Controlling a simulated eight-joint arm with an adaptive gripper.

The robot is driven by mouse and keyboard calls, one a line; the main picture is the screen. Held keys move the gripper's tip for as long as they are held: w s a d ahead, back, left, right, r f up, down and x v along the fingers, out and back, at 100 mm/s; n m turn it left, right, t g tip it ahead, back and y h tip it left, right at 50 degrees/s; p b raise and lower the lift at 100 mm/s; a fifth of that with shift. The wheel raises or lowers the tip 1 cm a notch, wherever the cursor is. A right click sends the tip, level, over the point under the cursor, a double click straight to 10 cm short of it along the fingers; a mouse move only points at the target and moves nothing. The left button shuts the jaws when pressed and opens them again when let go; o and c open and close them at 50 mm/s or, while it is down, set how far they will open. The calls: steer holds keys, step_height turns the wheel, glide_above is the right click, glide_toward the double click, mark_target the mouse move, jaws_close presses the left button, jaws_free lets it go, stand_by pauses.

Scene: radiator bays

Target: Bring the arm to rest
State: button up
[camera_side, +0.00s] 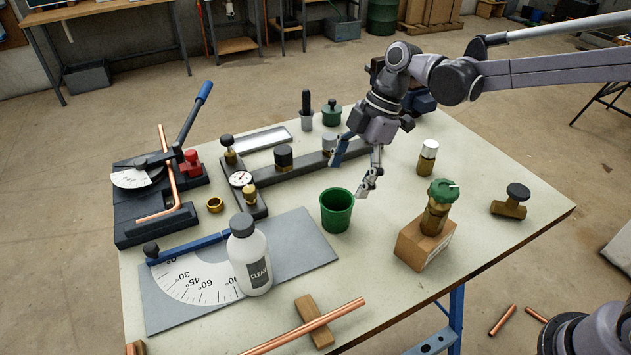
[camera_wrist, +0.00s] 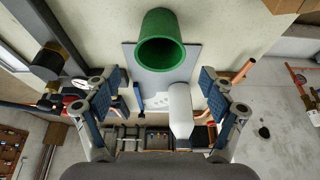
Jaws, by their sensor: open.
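My gripper (camera_side: 353,168) hangs over the middle of the work table (camera_side: 480,190), fingers pointing down and spread apart. Nothing is between the fingers. In the wrist view my gripper (camera_wrist: 160,110) also shows open, with its two blue-padded fingers wide apart. A green cup (camera_side: 337,210) stands upright on the table just below and in front of the fingers in the side view. The green cup (camera_wrist: 161,40) also shows beyond the fingertips in the wrist view, apart from them.
A white bottle (camera_side: 250,258) stands on a grey angle plate (camera_side: 300,240). A pipe bender (camera_side: 155,180) is at the left. A gauge manifold (camera_side: 265,178) lies behind the cup.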

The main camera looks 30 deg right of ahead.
mark_target(324, 226)
steer(key=x, duration=1.1)
steer(key=shift+r, duration=1.2)
steer(key=shift+f, duration=0.1)
